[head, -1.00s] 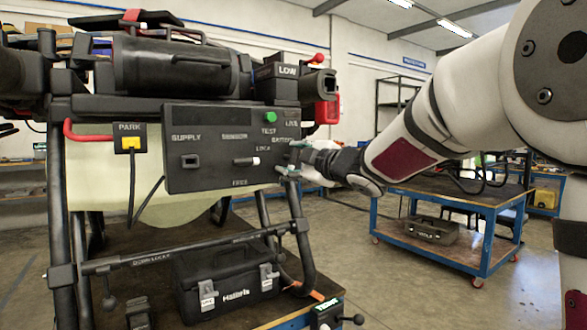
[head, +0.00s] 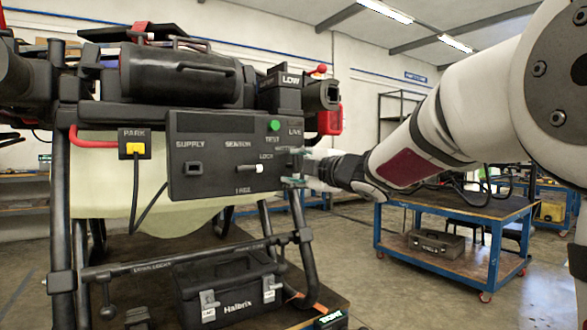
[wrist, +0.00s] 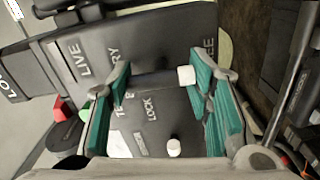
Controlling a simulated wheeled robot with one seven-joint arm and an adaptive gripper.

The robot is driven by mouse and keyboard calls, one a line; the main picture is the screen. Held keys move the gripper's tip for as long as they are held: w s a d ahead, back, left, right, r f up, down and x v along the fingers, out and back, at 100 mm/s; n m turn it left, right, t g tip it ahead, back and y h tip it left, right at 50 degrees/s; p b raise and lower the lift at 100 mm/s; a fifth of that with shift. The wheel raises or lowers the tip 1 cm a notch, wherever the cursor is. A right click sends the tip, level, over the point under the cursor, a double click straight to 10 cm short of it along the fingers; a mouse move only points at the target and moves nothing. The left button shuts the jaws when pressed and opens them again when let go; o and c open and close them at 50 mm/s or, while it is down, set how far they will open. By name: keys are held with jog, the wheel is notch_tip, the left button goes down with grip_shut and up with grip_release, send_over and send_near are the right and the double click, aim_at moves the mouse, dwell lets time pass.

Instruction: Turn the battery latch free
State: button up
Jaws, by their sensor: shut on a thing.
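The dark control panel (head: 215,187) hangs on the drone's stand, with SUPPLY, SENSOR and BATTERY labels and LOCK and FREE marks. My gripper (head: 296,168) is at the panel's right edge in the head view and hides the battery latch there. In the wrist view, my gripper (wrist: 162,98) has teal finger pads on both sides of the battery latch. The latch's white tip (wrist: 186,75) shows close to the right pad; the contact itself is unclear. A second white-tipped lever, under SENSOR (head: 256,168), is outside the grip and also shows low in the wrist view (wrist: 173,147).
A green button (head: 275,125) is above my gripper on the panel. A black toolbox (head: 228,292) stands under the frame's bars.

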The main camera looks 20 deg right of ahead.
jog(key=o, duration=1.1)
jog(key=v, duration=1.2)
jog(key=shift+r, duration=0.1)
